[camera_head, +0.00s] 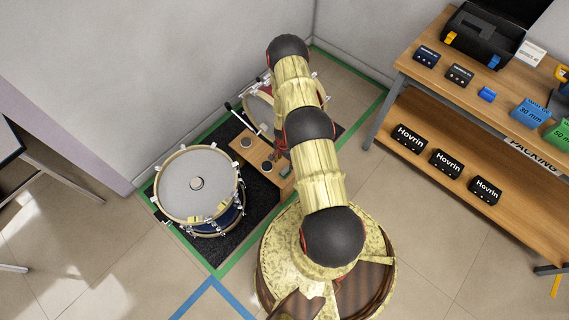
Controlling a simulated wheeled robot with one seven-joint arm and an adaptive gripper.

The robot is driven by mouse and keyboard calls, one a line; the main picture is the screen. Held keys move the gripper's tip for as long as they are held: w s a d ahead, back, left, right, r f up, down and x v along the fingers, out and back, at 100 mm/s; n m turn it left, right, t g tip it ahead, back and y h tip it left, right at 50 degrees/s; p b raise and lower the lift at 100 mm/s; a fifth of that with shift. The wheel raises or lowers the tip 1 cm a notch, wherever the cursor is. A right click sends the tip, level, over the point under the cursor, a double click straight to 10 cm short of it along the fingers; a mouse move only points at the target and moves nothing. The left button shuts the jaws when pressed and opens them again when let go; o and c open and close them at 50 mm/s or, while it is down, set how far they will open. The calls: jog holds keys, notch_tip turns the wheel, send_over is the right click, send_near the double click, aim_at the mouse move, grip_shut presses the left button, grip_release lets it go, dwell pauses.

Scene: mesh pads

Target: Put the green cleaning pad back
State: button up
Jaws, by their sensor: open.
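I cannot make out a green cleaning pad for certain. Two small yellow-green pieces (193,219) sit at the front rim of the large drum (180,180), too small to identify. The drum has a pale grey head and stands on a black mat. My gold and black arm crosses the middle of the view, and my gripper does not show. The arm hides part of the second drum (258,108) and of the small wooden box (247,150), on which several dark round things lie.
Green tape (228,262) borders the black mat (250,192) in the wall corner. At right a wooden packing bench (455,100) holds a black toolbox (484,36), a blue box (530,113) and a green box (560,135). Black Hovrin boxes (446,163) line its lower shelf. Floor between is clear.

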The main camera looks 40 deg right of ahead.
jog(key=w+a+r+n, duration=0.1)
jog(key=w+r, duration=0.3)
jog(key=r, duration=0.3)
jog(key=w+a+r+n+t, duration=0.1)
jog(key=w+r, duration=0.2)
jog(key=r, duration=0.5)
jog(key=w+a+r+n, duration=0.1)
jog(key=w+r+n, duration=0.1)
jog(key=w+r, duration=0.35)
jog(key=a+r+n+t, duration=0.15)
jog(key=a+r, duration=0.25)
jog(key=r, duration=0.9)
jog(key=a+r+n, duration=0.3)
jog(key=a+r, duration=0.2)
jog(key=r, duration=0.8)
jog(key=s+a+r+n+t, duration=0.1)
jog(key=s+a+r+n, duration=0.1)
jog(key=s+a+r, duration=0.35)
jog(key=s+a+r+n+t, duration=0.1)
jog(key=s+a+r+n, duration=0.15)
jog(key=s+r, duration=0.55)
jog(key=s+a+r+n, duration=0.2)
jog(key=s+a+r, duration=0.15)
jog(key=r, duration=0.65)
jog(key=s+a+r+n+t, duration=0.1)
jog(key=s+a+r+n, duration=0.1)
jog(key=s, duration=0.8)
jog(key=shift+a+r+p, duration=0.25)
jog(key=shift+a+p, duration=0.2)
jog(key=shift+a, duration=0.15)
